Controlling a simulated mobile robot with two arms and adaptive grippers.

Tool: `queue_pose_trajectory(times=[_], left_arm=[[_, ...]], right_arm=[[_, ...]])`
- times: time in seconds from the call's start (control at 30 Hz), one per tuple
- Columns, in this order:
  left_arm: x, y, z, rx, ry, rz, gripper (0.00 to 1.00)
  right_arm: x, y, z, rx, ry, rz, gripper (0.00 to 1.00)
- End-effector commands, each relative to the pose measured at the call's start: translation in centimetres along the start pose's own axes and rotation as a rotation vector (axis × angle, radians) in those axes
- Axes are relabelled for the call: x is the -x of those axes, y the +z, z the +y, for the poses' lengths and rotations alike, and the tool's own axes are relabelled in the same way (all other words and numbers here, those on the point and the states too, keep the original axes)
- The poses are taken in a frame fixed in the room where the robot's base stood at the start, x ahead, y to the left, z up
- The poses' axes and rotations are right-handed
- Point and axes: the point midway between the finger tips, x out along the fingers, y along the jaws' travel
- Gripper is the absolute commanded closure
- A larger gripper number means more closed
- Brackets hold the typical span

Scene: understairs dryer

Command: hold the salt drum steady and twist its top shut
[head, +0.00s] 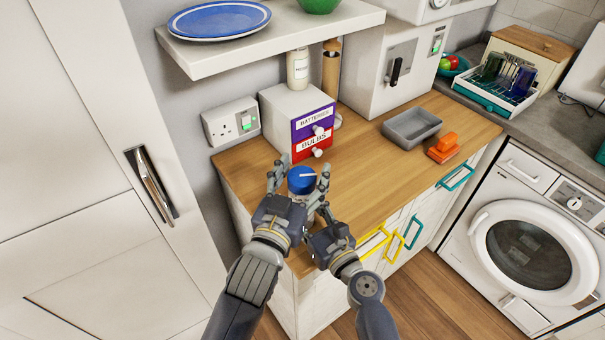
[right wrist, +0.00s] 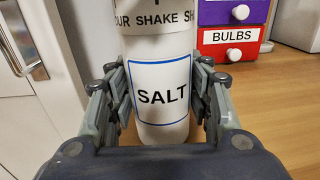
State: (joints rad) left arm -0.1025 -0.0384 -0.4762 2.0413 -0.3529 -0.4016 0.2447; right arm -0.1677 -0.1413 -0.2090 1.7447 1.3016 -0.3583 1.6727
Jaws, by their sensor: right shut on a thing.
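The salt drum has a blue top (head: 301,180) with a white line across it and stands near the front left end of the wooden worktop. In the right wrist view its white body (right wrist: 160,100) is upright, with a blue-framed "SALT" label; the top is out of that view. My right gripper (right wrist: 160,105) is shut on the body, one finger on each side; in the head view it is low at the drum's front right. My left gripper (head: 299,182) is open, its fingers on either side of the blue top. Whether they touch it is unclear.
The small "BATTERIES" and "BULBS" drawer box (head: 292,118) stands just behind the drum. A grey tray (head: 412,128) and an orange object (head: 443,148) lie farther right. A white shelf (head: 270,38) overhangs the back. The worktop's middle is clear.

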Motion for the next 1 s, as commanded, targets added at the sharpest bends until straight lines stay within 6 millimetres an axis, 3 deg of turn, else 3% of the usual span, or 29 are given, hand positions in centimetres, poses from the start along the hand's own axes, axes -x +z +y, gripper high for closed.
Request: queue_pose_trajectory(times=[0.33, 0.47, 1.0], left_arm=[[0.1, 0.3, 0.0, 0.0, 0.0, -0.006, 0.31], [1.0, 0.3, 0.0, 0.0, 0.0, -0.007, 0.31], [10.4, 0.3, 0.0, 0.001, 0.0, -0.007, 0.31]], right_arm=[[0.1, -0.2, -0.2, -0.002, -0.005, 0.002, 0.84], [0.1, -0.1, -0.3, -0.002, -0.006, 0.002, 0.84], [0.1, -0.1, -0.3, -0.002, -0.007, 0.002, 0.84]])
